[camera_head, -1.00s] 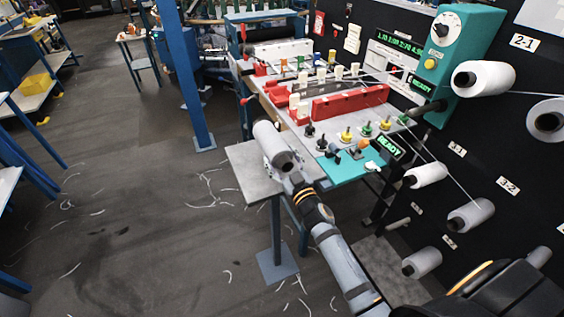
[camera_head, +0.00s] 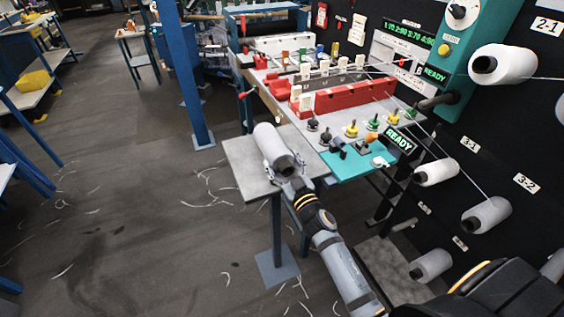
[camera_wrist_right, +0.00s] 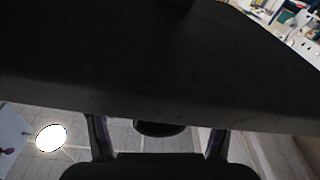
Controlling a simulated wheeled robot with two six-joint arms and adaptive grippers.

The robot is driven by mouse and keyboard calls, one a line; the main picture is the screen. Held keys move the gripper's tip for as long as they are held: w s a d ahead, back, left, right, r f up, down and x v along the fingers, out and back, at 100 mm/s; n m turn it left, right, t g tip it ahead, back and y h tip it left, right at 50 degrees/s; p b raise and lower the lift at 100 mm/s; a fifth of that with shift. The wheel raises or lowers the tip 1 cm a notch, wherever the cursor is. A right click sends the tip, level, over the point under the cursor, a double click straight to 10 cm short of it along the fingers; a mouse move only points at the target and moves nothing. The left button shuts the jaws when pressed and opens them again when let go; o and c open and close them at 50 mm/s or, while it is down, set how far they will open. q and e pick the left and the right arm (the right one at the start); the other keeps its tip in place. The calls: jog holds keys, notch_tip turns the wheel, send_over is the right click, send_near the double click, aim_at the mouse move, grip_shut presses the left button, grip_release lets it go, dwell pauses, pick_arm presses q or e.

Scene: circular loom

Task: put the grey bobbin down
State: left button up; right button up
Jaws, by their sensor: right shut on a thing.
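The grey bobbin (camera_head: 268,140) is a pale grey cylinder lying on its side in the head view, over the small grey side table (camera_head: 240,172). I cannot tell whether it touches the tabletop. My right gripper (camera_head: 285,172) is shut on its near end, with the arm coming up from the lower right. In the right wrist view, the two fingers (camera_wrist_right: 158,140) stand apart on either side of a dark rounded shape. A large dark surface fills most of that view, and I cannot tell what it is. My left gripper is not in view.
The loom bench (camera_head: 345,115), with its red blocks and coloured knobs, stands just behind the table. A teal plate (camera_head: 350,164) adjoins the table's right side. White bobbins (camera_head: 487,214) stick out of the black panel at right. Floor at left is open, with scattered thread scraps.

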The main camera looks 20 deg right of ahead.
aim_at(290, 178)
jog(key=o, duration=1.5)
jog(key=shift+f, duration=0.1)
jog(key=shift+o, duration=1.3)
jog(key=shift+w, duration=0.15)
jog(key=shift+o, duration=0.3)
jog(key=shift+r+p, duration=0.4)
jog(key=shift+p, duration=0.05)
jog(key=s+b, duration=0.1)
jog(key=s, duration=0.1)
jog(key=s+f+b, duration=0.2)
jog(key=s+b, duration=0.1)
jog(key=shift+s+d+f, duration=0.2)
jog(key=shift+s, duration=0.15)
pick_arm(q)
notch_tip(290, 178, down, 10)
jog(key=b, duration=0.7)
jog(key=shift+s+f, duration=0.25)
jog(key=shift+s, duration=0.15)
pick_arm(e)
jog(key=s, duration=0.6)
jog(key=shift+s+d+r, duration=0.15)
jog(key=shift+d+r, duration=0.05)
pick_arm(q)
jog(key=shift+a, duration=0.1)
